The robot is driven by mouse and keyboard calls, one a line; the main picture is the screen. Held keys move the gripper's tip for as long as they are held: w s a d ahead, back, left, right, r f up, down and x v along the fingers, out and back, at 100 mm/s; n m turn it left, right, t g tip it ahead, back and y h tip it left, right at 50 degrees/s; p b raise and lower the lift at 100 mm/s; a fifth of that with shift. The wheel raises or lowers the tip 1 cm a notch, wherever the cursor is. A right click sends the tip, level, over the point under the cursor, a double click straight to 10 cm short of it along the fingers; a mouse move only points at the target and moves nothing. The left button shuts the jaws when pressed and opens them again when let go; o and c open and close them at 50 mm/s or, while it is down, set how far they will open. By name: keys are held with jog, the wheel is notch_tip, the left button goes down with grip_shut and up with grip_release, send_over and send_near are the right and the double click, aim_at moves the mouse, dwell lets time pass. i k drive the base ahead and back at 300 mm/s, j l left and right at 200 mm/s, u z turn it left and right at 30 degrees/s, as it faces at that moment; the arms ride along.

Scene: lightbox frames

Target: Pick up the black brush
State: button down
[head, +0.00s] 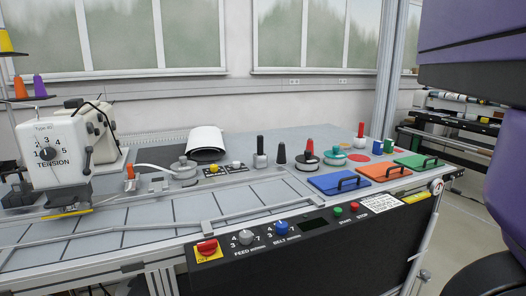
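I cannot make out for certain which thing is the black brush. Several small dark upright pieces stand in a row at the back of the bench: a black-topped piece on a grey base (260,152), a plain black cone (281,153), and a black piece with a red top (309,154). They are too small to show bristles. A white curved piece with a black underside (206,140) lies left of them. My gripper is not in view; only large purple and black parts, which look like my own arm, show at the right edge.
The bench (240,188) carries a white sewing machine (54,145) at left. Blue (338,183), orange (383,171) and green (417,161) handled plates lie at right. A control panel (315,228) faces the front. A metal post (390,75) rises at the back right.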

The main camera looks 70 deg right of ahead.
aim_at(260, 138)
jog(key=z, duration=1.6)
